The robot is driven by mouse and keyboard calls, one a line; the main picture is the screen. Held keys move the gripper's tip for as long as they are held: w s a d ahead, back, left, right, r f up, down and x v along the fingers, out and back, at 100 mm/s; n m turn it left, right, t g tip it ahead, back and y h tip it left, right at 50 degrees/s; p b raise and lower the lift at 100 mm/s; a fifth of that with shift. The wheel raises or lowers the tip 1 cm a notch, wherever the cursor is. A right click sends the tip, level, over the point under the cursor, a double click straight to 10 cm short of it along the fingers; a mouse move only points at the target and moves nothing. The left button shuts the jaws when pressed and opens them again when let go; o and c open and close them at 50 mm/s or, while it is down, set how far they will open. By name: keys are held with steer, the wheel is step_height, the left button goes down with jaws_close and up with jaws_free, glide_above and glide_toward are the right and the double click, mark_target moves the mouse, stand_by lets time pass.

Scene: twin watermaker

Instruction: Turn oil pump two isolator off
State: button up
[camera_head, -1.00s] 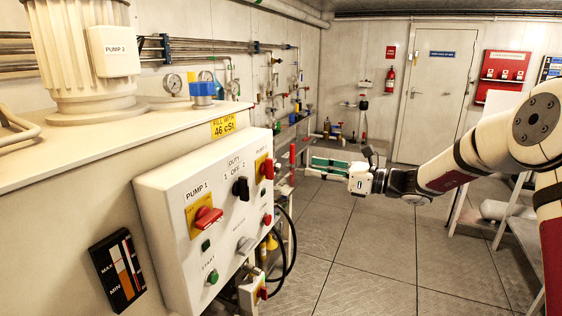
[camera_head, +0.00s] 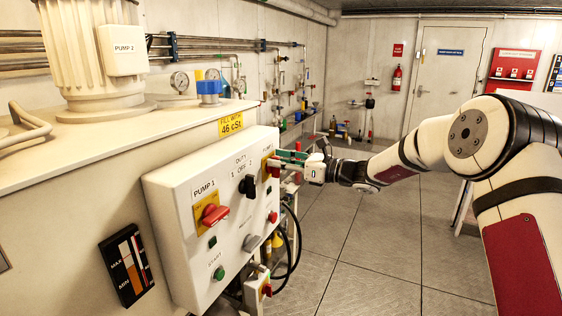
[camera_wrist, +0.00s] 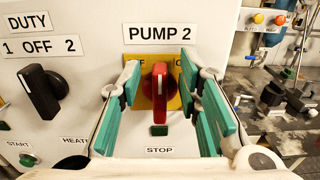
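The pump 2 isolator is a red knob (camera_wrist: 160,88) on a yellow plate (camera_wrist: 147,92) under a "PUMP 2" label (camera_wrist: 160,34), in the middle of the wrist view. The knob's bar stands about upright; the plate's lettering is partly hidden. My gripper (camera_wrist: 160,84) is open, with one green finger pad to the left of the knob and one to the right. Gaps show between pads and knob.
The pump 1 isolator (camera_head: 213,213), a red knob on yellow, sits left on the same box. A black duty selector (camera_wrist: 42,90) is left of pump 2. A green start button (camera_head: 218,272) is lower down. Black cables (camera_head: 292,240) hang beside the box.

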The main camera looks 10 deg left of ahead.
jaws_close()
steer(key=shift+s+n, duration=0.1)
steer(key=shift+n, duration=0.3)
steer(key=n, duration=0.2)
steer(key=s+n+b, duration=0.1)
steer(key=n, duration=0.2)
steer(key=n+b, duration=0.1)
steer(key=n, duration=0.1)
steer(key=shift+s+a+f, duration=0.2)
steer(key=shift+a+f, duration=0.1)
steer(key=shift+f, duration=0.05)
steer(key=n+b, duration=0.1)
steer(key=n, duration=0.1)
steer(key=n+b, duration=0.1)
steer(key=n, duration=0.1)
steer(key=f+n, duration=0.1)
steer(key=shift+s+a+f+n+b, duration=0.1)
steer(key=shift+s+n+b, duration=0.2)
steer(key=shift+n+b, duration=0.1)
steer(key=n+b, duration=0.2)
steer(key=f+n+b, duration=0.1)
steer(key=n+b, duration=0.1)
steer(key=shift+s, duration=0.15)
steer(key=shift+n, duration=0.3)
